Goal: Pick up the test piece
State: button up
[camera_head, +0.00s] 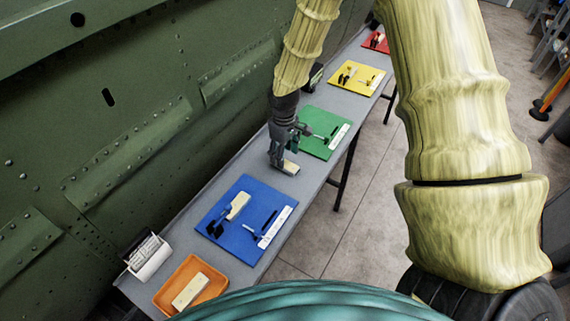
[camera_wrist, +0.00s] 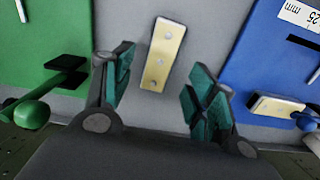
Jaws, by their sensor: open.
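The blue mat (camera_head: 222,228) bears a cream block and dark tools. The green mat (camera_head: 310,148) bears tools. An orange tray (camera_head: 168,288) holds another cream block. Yellow (camera_head: 345,84) and red mats (camera_head: 370,44) lie farther along. The green fuselage wall (camera_head: 110,90) borders the table.

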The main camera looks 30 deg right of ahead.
notch_tip(320, 180, down, 2)
jog(key=shift+w+f+p, duration=0.1)
jog(key=shift+w+p, duration=0.05)
jog(key=shift+p, duration=0.5)
jog(key=shift+f+p, duration=0.3)
jog(key=shift+f, duration=0.75)
jog(key=c, duration=1.1)
